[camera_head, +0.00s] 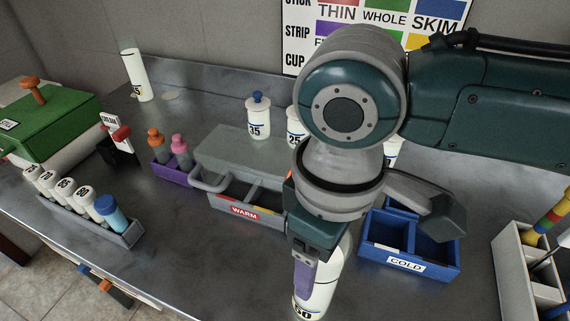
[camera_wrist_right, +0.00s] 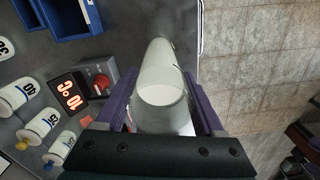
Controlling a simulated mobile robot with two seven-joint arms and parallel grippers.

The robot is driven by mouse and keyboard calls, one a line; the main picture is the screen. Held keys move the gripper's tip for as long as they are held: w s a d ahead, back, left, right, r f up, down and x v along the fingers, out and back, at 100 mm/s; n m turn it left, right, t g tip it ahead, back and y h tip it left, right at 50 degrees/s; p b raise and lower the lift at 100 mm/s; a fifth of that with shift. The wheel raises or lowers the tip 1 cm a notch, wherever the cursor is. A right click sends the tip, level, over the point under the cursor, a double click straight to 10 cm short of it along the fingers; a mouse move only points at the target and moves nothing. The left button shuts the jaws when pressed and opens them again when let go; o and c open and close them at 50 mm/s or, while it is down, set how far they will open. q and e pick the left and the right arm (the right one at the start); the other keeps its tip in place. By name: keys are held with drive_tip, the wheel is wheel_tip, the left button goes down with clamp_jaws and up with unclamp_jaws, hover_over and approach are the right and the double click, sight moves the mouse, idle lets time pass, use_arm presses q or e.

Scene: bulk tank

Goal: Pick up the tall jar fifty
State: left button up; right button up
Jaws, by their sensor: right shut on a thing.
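The tall white jar fifty (camera_head: 322,281), with a dark 50 near its bottom, is upright or slightly tilted at the front middle of the counter in the head view. My right gripper (camera_head: 304,277) comes down over it and is shut on it, a purple finger against its side. In the right wrist view the white jar (camera_wrist_right: 162,80) runs between the two purple fingers of the gripper (camera_wrist_right: 165,118). Its top is hidden by my wrist in the head view. I cannot tell whether its base touches the counter. My left gripper is not in view.
A blue COLD bin (camera_head: 409,256) stands close right of the jar, a grey WARM bin (camera_head: 244,202) to its left. Jars 35 (camera_head: 258,118) and 25 (camera_head: 294,127) stand behind. A rack (camera_head: 128,239) of white bottles is at left, a white divided holder (camera_head: 513,276) at right.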

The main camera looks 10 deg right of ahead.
clamp_jaws()
drive_tip(key=shift+r, duration=0.15)
idle(0.4)
